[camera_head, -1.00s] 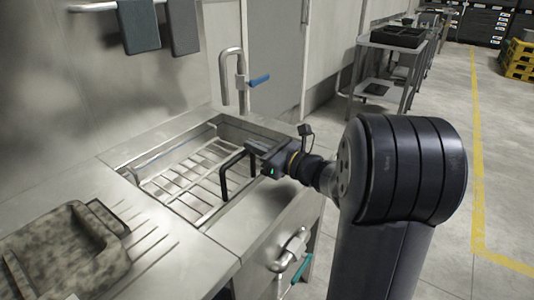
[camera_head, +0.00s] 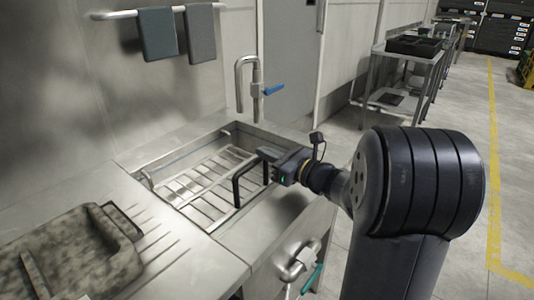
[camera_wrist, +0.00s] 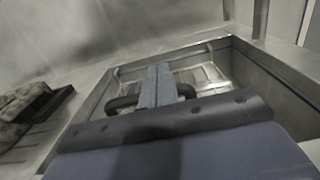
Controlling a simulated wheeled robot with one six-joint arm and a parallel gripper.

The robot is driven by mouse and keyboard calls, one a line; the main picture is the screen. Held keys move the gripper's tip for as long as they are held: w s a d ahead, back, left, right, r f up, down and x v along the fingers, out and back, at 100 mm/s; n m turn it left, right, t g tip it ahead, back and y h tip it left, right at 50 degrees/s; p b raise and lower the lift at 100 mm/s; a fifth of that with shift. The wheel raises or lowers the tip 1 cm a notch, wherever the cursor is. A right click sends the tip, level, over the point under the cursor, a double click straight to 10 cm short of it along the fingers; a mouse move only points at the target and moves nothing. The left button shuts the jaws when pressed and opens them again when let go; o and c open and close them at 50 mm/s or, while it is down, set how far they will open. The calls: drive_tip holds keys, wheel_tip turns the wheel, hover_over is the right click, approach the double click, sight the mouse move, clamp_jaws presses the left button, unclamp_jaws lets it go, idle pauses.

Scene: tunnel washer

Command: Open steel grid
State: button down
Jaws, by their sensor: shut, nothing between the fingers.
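The steel grid (camera_head: 200,178) lies inside the sink basin (camera_head: 160,152), its bars flat and low between the walls. A black inverted-U handle (camera_head: 237,190) stands up at the grid's right side; where it joins is not clear. My gripper (camera_head: 264,152) is over the basin's right part, by the top of the handle. In the wrist view its two grey fingers (camera_wrist: 156,72) are together. The handle (camera_wrist: 122,103) shows on both sides of the fingers, and its middle is hidden. I cannot tell whether they touch. The grid (camera_wrist: 200,75) shows partly beyond the fingers.
A faucet with a blue lever (camera_head: 248,85) rises behind the basin. A dirty tray (camera_head: 70,250) lies on the ribbed counter at left. A bent pipe with a teal lever (camera_head: 300,262) sticks out of the counter's front. A steel cart (camera_head: 405,75) stands at back right.

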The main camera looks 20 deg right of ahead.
drive_tip(key=shift+w+a+r+p, duration=0.1)
drive_tip(key=shift+r+p, duration=0.35)
drive_tip(key=shift+p, duration=0.25)
drive_tip(key=shift+w+a+r+p, duration=0.1)
drive_tip(key=shift+r+p, duration=0.35)
drive_tip(key=shift+p, duration=0.2)
drive_tip(key=shift+w+r+g+p, duration=0.1)
drive_tip(key=shift+r+g+p, duration=0.1)
drive_tip(key=shift+g+p, duration=0.15)
idle(0.9)
